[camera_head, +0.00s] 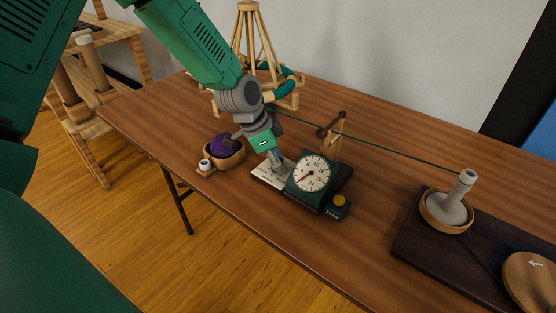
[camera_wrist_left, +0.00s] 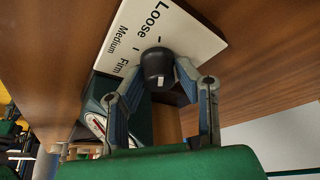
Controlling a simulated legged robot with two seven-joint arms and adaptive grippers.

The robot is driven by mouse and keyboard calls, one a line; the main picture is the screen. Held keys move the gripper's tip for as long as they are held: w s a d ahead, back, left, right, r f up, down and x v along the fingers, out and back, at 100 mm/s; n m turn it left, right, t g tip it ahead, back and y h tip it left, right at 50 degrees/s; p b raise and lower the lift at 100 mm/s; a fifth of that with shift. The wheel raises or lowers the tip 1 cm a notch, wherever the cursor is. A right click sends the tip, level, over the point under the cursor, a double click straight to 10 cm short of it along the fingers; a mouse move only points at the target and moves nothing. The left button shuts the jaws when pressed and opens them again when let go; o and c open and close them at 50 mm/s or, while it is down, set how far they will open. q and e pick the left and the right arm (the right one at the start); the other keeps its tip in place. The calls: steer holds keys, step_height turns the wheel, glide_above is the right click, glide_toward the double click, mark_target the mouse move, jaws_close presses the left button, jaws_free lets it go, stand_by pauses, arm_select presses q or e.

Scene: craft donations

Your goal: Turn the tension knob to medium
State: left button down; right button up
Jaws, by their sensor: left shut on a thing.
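The tension knob (camera_wrist_left: 157,64) is a dark round knob on a white label plate (camera_wrist_left: 125,37) printed Loose, Medium and Firm. A small pale mark shows on the knob; I cannot tell which word it points to. In the head view the plate (camera_head: 267,178) lies left of the green dial gauge (camera_head: 311,173), and my gripper hides the knob there. My left gripper (camera_head: 277,166) reaches down to the plate. In the left wrist view its fingers (camera_wrist_left: 161,72) are shut on the knob, one on each side. My right gripper is not in view.
A wooden bowl with purple yarn (camera_head: 223,145) stands left of the plate. A wooden stand (camera_head: 254,40) is behind. A green strand (camera_head: 400,150) runs to a grey spindle (camera_head: 460,198) on a dark board (camera_head: 425,250) at right.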

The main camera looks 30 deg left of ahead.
arm_select(q)
steer(key=n+p, duration=0.1)
steer(key=n+y+p, duration=0.1)
steer(key=shift+s+r+n+t, duration=0.1)
steer(key=shift+s+n+t, duration=0.05)
steer(key=shift+n+t, duration=0.15)
steer(key=n+p, duration=0.2)
steer(key=shift+a+n+t+y+p, duration=0.1)
steer(key=shift+n+t+y+p, duration=0.2)
steer(key=shift+n+y+p, duration=0.1)
steer(key=n+y+p, duration=0.1)
steer(key=n+p, duration=0.1)
steer(key=n, duration=0.2)
steer(key=shift+y+p, duration=0.3)
steer(key=shift+p, duration=0.05)
steer(key=shift+f+n+y+p, duration=0.2)
steer(key=shift+n+y+p, duration=0.3)
steer(key=shift+n, duration=0.4)
steer(key=shift+s+f, duration=0.1)
steer(key=c, duration=1.2)
jaws_free()
